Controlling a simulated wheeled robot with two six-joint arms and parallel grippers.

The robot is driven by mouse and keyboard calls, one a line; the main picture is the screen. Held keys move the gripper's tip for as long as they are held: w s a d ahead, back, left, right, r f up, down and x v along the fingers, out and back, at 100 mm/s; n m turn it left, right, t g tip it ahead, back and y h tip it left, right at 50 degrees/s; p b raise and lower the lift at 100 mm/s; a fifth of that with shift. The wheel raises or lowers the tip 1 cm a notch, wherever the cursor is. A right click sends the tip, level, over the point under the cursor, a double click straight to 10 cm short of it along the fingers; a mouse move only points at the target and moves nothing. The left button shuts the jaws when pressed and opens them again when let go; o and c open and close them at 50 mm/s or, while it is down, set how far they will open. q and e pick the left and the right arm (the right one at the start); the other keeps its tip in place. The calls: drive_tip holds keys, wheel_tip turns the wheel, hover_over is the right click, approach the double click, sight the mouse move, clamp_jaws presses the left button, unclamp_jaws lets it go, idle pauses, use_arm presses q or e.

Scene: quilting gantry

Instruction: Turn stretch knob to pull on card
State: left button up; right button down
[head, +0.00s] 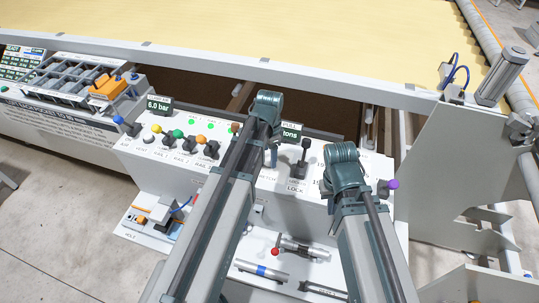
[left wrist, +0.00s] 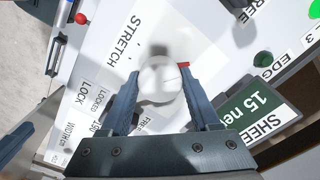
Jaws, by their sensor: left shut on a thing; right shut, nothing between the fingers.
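The stretch knob (left wrist: 160,80) is pale and round in the left wrist view, beside the printed word STRETCH. My left gripper (left wrist: 158,88) has its blue-grey fingers on either side of it and is shut on it. In the head view my left gripper (head: 271,155) reaches down to the panel, and its wrist and arm hide the knob. A small red mark shows beside the knob.
A black lever (head: 304,152) stands above the LOCK label, between my two wrists. Several coloured-top levers (head: 180,135) line the panel's left. A purple knob (head: 392,185) is right of my right wrist. A white rail (head: 330,90) and yellow quilt (head: 330,35) lie behind.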

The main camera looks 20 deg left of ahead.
use_arm(q)
drive_tip(key=o, duration=1.4)
drive_tip(key=shift+c, duration=0.2)
drive_tip(key=shift+r, duration=0.1)
wheel_tip(320, 180, up, 14)
drive_tip(key=p, duration=1.3)
drive_tip(key=shift+f+p, duration=0.2)
drive_tip(key=shift+p, duration=0.2)
drive_tip(key=s+d+f+n+b, duration=0.3)
drive_tip(key=s+d+f+b, duration=0.1)
drive_tip(key=s, duration=0.3)
drive_tip(key=s+d+f+n+y+b, duration=0.1)
drive_tip(key=s+d+f+n+b, duration=0.2)
drive_tip(key=s+d, duration=0.3)
drive_tip(key=shift+s+d+f+b, duration=0.2)
drive_tip(key=shift+s+f+b, duration=0.4)
drive_tip(key=shift+s+b, duration=0.05)
